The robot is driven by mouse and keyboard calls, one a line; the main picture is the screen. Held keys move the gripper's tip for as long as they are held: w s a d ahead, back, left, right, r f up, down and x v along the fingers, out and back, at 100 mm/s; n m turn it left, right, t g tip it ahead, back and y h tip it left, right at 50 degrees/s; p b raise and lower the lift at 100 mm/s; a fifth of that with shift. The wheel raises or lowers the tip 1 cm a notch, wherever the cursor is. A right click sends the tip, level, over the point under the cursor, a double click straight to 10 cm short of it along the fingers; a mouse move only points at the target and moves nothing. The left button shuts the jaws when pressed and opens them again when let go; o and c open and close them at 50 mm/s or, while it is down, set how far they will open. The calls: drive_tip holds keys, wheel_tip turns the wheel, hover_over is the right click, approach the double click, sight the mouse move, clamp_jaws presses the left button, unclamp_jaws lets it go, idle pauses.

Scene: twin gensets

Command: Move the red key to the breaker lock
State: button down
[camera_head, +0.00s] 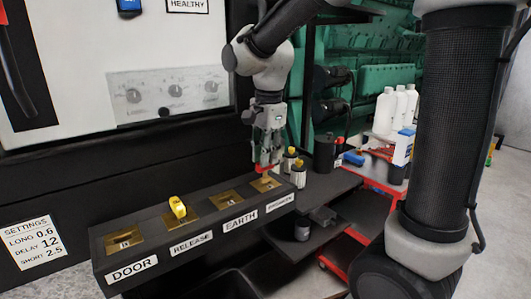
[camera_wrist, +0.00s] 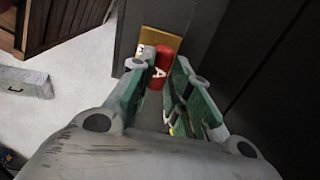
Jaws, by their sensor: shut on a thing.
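The red key (camera_head: 263,170) is between the fingers of my gripper (camera_head: 266,163), at the brass plate of the breaker lock (camera_head: 268,185), the rightmost on the black lock box. In the wrist view the red key (camera_wrist: 157,67), marked with a white "A", is held between the green fingers of my gripper (camera_wrist: 166,76). Its far end overlaps the brass plate (camera_wrist: 172,41). I cannot tell whether the key is seated in the lock or just above it; its lower part is hidden.
A yellow key (camera_head: 178,207) stands in the release lock. The door lock (camera_head: 124,238) and earth lock (camera_head: 226,199) show no key. Yellow-topped objects (camera_head: 298,174) stand close right of the breaker lock. White bottles (camera_head: 385,111) are on a red cart further right.

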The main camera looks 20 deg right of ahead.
drive_tip(key=shift+f, duration=0.3)
drive_tip(key=shift+f, duration=1.1)
drive_tip(key=c, duration=1.3)
unclamp_jaws()
drive_tip(key=shift+o, duration=0.2)
drive_tip(key=shift+r, duration=3.75)
